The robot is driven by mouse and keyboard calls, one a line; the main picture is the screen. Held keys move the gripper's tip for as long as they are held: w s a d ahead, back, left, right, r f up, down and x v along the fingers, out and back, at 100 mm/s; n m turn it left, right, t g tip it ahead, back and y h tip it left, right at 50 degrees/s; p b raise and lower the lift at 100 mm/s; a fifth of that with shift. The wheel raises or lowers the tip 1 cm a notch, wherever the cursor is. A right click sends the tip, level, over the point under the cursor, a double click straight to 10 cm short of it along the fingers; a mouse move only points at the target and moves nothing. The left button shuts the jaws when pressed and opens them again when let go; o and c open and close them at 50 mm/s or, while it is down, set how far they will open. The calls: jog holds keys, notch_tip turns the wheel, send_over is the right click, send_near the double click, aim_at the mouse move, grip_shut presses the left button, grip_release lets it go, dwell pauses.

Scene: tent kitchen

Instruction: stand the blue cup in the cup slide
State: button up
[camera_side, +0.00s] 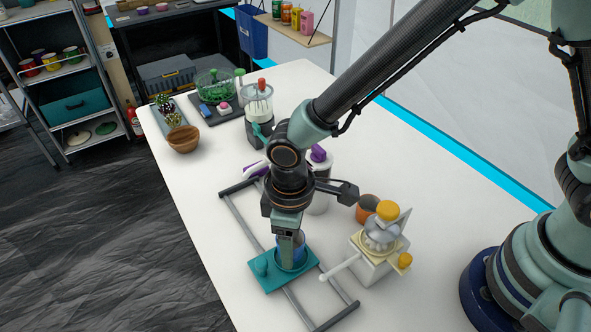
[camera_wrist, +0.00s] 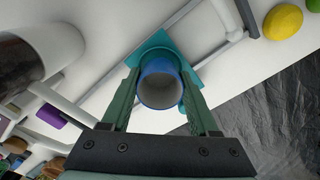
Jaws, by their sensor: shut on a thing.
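The blue cup (camera_side: 302,243) is between the fingers of my gripper (camera_side: 287,252), mostly hidden by them in the side view. In the wrist view the cup (camera_wrist: 160,104) opens toward the camera and looks empty, with one finger of my gripper (camera_wrist: 160,82) on each side. The cup slide's teal carriage (camera_side: 264,281) sits on grey rails (camera_side: 243,217). The cup looks upright at the carriage's round holder. I cannot tell whether its base rests on the carriage. The carriage plate (camera_wrist: 153,45) also shows behind the cup in the wrist view.
A white juicer (camera_side: 375,262) with a yellow top stands close on the right, its handle reaching toward the rails. A terracotta pot (camera_side: 367,207) and a purple-topped canister (camera_side: 319,178) stand behind. A wooden bowl (camera_side: 184,139) is farther back.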

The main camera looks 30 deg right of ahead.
jog(key=shift+f, duration=0.55)
jog(key=o, duration=0.7)
notch_tip(320, 180, up, 11)
dwell(1.0)
jog(key=d+r+m+t, duration=0.2)
jog(key=d+r+m, duration=0.1)
jog(key=d, duration=0.6)
jog(key=d+r+m+t, duration=0.1)
jog(key=d+r+m, duration=0.2)
jog(key=d, duration=0.6)
jog(key=d+r+m+t, duration=0.2)
jog(key=d+r, duration=0.3)
jog(key=d, duration=0.4)
jog(key=shift+r+m+t, duration=0.2)
jog(key=shift+m+t, duration=0.1)
jog(key=shift+m, duration=0.3)
